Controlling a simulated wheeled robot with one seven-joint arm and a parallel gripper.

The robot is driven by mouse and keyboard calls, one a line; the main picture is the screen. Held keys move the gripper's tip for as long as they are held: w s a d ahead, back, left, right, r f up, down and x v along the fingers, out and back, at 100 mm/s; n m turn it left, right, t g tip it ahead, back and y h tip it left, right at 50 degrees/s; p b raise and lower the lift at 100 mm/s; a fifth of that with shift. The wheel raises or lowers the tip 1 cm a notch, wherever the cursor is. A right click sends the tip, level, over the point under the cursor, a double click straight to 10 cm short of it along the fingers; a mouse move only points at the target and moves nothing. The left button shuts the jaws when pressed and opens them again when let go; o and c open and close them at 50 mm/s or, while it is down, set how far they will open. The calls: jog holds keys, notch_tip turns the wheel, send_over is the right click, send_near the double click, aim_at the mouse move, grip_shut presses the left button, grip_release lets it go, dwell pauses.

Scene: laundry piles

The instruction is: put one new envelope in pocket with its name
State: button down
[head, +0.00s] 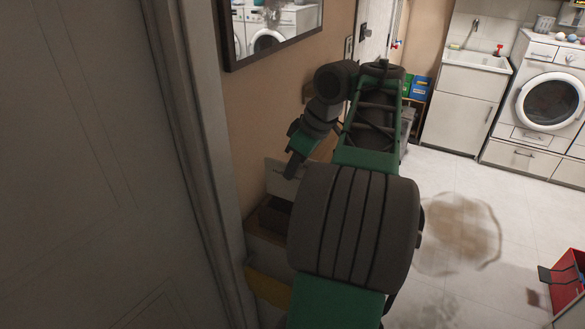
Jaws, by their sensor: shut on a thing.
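A pale flat piece (276,181) with faint lettering shows right behind and around the fingertips. I cannot tell how much of it is the envelope and how much is a holder's back. Just below is a brown holder with a dark opening (272,216), perhaps a pocket. No name on it can be read. My arm hides its right side.
A ledge (259,241) under the holder has a yellow thing (268,286) below it. A framed mirror (272,30) hangs above. A sink cabinet (462,105) and washing machine (545,103) stand at the back right. A brown stain and a red container (569,280) are on the floor.

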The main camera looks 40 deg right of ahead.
aim_at(287, 199)
jog(key=shift+f+b, duration=2.75)
jog(key=shift+f, duration=0.6)
jog(key=c, duration=1.5)
grip_release()
jog(key=shift+r, duration=0.1)
jog(key=p+v, duration=0.5)
jog(key=v, duration=0.2)
jog(key=shift+s+r, duration=0.2)
jog(key=shift+r, duration=0.15)
